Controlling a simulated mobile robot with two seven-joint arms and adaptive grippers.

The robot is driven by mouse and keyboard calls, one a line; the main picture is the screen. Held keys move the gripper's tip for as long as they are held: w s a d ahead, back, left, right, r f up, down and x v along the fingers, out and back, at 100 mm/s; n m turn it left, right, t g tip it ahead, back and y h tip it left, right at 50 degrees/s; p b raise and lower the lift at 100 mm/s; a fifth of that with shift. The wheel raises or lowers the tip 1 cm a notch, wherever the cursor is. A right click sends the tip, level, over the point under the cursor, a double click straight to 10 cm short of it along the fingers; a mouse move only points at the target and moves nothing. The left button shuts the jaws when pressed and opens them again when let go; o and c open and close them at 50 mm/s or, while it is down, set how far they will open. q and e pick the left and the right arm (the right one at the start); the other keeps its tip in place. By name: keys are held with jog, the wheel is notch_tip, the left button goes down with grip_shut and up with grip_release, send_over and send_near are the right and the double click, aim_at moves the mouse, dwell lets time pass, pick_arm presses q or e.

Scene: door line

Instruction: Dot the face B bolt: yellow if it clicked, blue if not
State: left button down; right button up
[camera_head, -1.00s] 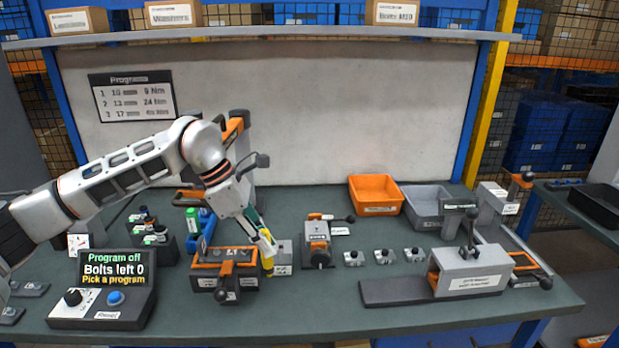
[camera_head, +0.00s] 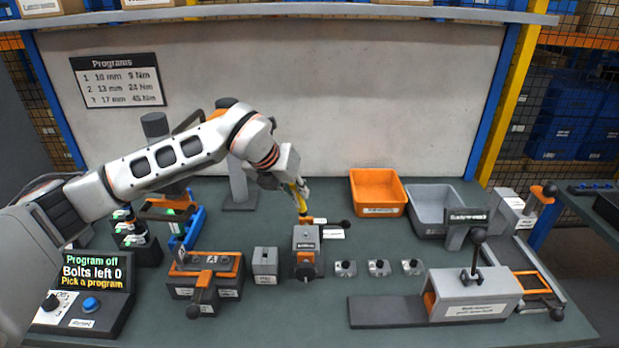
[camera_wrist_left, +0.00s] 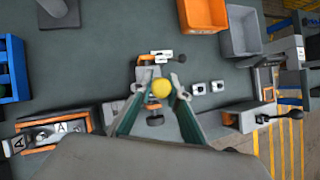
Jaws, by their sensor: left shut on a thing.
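My left gripper (camera_head: 294,186) is shut on a yellow marker (camera_head: 300,201), which points down above the back of a grey and orange clamp fixture (camera_head: 306,240). In the left wrist view the marker's round yellow end (camera_wrist_left: 161,88) shows between the green fingers (camera_wrist_left: 158,112), over the fixture. I cannot tell whether the marker touches anything. A second orange fixture (camera_head: 203,263) to the left carries letters A. I cannot make out a face B label or a bolt with certainty. My right gripper is not in view.
The console (camera_head: 88,285) reads "Program off, Bolts left 0, Pick a program". A small grey block (camera_head: 265,262) stands left of the clamp fixture, several small plates to its right. An orange bin (camera_head: 378,190), a grey bin (camera_head: 432,205) and a lever fixture (camera_head: 470,295) stand further right.

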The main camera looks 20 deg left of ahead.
aim_at(297, 206)
pick_arm(q)
jog(key=shift+w, duration=0.2)
jog(key=shift+w+d+f, duration=0.1)
jog(key=shift+f, duration=0.05)
jog(key=shift+s+f, duration=0.25)
jog(key=shift+f+b, duration=0.6)
jog(key=shift+f, duration=0.1)
notch_tip(297, 206, down, 2)
jog(key=shift+b, duration=0.5)
jog(key=shift+f, duration=0.3)
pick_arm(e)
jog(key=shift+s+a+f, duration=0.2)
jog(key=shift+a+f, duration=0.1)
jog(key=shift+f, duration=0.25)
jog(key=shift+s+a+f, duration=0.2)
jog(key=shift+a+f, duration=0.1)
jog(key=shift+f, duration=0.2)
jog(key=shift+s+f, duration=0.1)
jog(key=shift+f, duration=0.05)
pick_arm(q)
jog(key=shift+w+f+b, duration=0.15)
jog(key=shift+b, duration=0.2)
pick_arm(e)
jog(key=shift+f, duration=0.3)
